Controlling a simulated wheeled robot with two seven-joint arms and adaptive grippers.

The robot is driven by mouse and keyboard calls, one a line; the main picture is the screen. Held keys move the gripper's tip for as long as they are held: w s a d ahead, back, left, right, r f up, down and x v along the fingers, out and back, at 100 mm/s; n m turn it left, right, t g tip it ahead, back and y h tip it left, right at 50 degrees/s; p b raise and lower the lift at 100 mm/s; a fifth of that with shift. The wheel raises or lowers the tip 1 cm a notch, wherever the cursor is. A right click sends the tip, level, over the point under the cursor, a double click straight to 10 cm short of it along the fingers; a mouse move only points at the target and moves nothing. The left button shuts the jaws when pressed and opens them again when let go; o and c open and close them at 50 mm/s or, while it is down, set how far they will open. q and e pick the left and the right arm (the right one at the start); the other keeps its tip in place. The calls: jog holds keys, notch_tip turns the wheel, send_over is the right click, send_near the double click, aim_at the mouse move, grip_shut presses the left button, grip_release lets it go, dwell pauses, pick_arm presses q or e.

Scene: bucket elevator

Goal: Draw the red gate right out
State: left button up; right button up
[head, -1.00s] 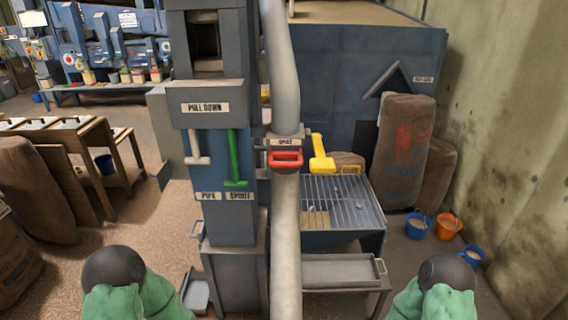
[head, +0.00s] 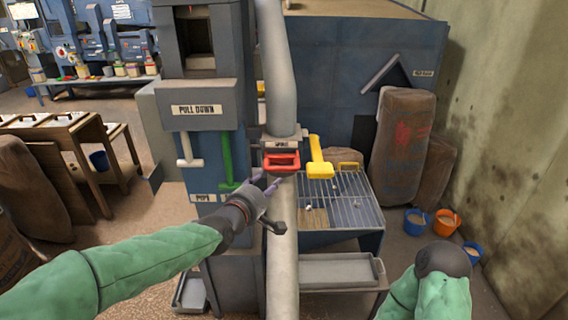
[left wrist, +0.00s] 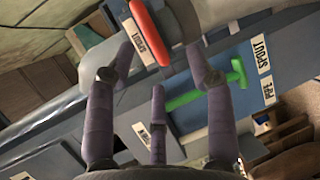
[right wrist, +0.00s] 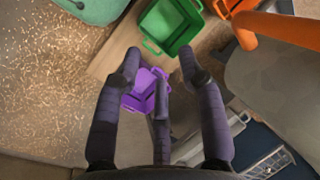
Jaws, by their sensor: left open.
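The red gate (head: 281,161) is a red loop handle on a grey collar around the vertical pipe, in the middle of the head view. It also shows at the top of the left wrist view as a red bar (left wrist: 150,32). My left gripper (head: 268,183) is open and empty, just below and left of the red gate. In the left wrist view its fingers (left wrist: 160,65) point toward the gate, and no contact shows. My right gripper (right wrist: 158,75) has its fingers apart and empty in the right wrist view. It is not clearly seen in the head view.
A green lever (head: 226,165) and a white lever (head: 185,148) hang left of the gate under a "PULL DOWN" plate. A yellow handle (head: 319,160) is right of it, above a grated hopper (head: 345,192). The right wrist view shows green (right wrist: 172,25) and purple (right wrist: 146,90) bins.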

aim_at(281, 168)
pick_arm(q)
jog(key=x, duration=0.3)
jog(key=r+x, duration=0.1)
jog(key=x, duration=0.3)
jog(key=r+x, duration=0.1)
jog(key=x, duration=0.2)
jog(key=shift+w+d+f, duration=0.15)
jog(key=shift+w+d, duration=0.1)
jog(key=shift+w, duration=0.15)
jog(key=shift+b, duration=0.3)
grip_shut()
